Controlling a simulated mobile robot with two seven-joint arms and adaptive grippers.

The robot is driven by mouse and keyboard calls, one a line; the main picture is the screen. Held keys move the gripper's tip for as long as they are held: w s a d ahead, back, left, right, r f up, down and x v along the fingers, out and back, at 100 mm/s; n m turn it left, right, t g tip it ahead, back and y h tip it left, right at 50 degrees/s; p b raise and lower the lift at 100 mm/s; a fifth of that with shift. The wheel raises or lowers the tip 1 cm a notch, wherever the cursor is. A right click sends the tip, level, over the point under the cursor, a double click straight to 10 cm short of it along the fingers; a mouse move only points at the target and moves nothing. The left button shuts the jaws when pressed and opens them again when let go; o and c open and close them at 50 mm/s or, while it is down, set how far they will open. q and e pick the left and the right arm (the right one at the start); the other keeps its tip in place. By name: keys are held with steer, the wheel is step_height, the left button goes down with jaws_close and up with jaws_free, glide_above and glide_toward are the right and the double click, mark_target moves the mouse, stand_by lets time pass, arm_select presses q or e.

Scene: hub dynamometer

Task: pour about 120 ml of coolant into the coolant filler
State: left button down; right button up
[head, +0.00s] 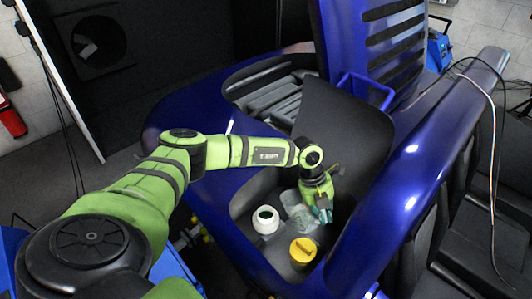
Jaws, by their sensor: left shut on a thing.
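My left gripper (321,208) reaches down into the open bay of the blue vehicle. It is shut on a pale, see-through container (299,214), seen just left of the fingers. The grip point and any liquid inside are too small to make out. My right gripper is out of view.
The bay is edged by blue bodywork (408,183) on the right and a raised dark panel (336,122) behind the gripper. A louvred blue cover (372,45) stands up at the back. Black seats (440,215) are at the right.

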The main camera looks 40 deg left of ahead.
arm_select(q)
step_height(320, 180, up, 5)
steer(key=d+y+p, duration=0.2)
steer(key=y+p, duration=0.2)
steer(key=p, duration=0.3)
steer(key=shift+w+d+r+g+y, duration=0.2)
steer(key=shift+d+g+y, duration=0.1)
steer(key=shift+d+g, duration=0.1)
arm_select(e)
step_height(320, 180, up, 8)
arm_select(q)
steer(key=shift+s+a, duration=0.1)
